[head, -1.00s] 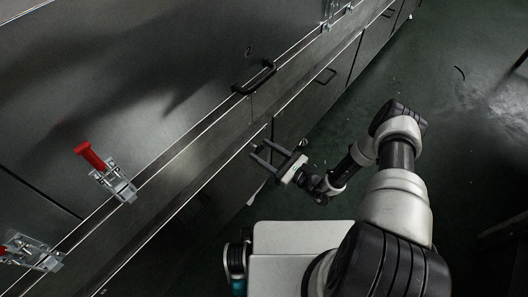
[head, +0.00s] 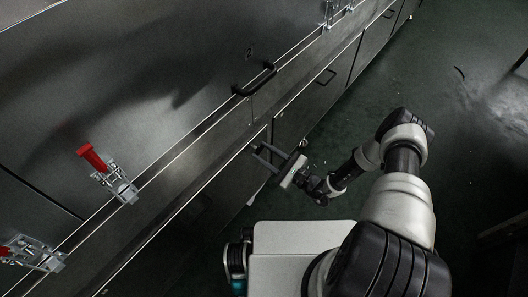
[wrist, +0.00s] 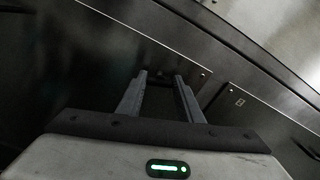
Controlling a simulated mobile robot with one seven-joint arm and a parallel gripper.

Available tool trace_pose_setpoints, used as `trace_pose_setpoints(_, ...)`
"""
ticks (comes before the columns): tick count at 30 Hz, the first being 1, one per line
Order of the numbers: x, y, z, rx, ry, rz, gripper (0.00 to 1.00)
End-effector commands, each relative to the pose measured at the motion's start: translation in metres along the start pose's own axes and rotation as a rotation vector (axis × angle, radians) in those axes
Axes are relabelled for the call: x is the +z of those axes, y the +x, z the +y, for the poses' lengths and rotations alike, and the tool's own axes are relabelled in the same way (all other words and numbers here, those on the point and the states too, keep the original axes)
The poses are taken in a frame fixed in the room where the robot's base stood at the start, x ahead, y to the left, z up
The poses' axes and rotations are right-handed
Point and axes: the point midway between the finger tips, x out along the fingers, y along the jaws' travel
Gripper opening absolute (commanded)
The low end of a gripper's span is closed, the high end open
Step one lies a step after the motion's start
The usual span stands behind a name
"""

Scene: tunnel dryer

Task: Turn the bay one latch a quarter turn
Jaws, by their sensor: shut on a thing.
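My gripper (head: 259,149) reaches the dark lower front of the dryer, below the long ledge. In the wrist view its two fingers (wrist: 161,76) stand a small gap apart, with their tips at the dark panel. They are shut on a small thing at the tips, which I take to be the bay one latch. The latch itself is almost wholly hidden between the fingertips, so its angle cannot be told.
Red-handled toggle clamps (head: 92,157) sit on the upper edge at the left. A black bar handle (head: 254,79) is on the panel marked 2. A small label (wrist: 240,102) shows on the neighbouring lower panel. Green floor (head: 330,130) lies open to the right.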

Motion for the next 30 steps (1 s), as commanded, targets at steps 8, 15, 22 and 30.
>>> trace_pose_setpoints(8,0.0006,-0.0007,-0.0005,-0.002,-0.263,0.002,0.1)
trace_pose_setpoints(15,0.0005,-0.0007,-0.0001,-0.001,-0.491,0.003,0.1)
trace_pose_setpoints(22,0.0003,-0.0007,0.0006,-0.001,-0.71,0.004,0.1)
trace_pose_setpoints(30,-0.0002,-0.0006,0.0007,0.0,-0.953,0.004,0.1)
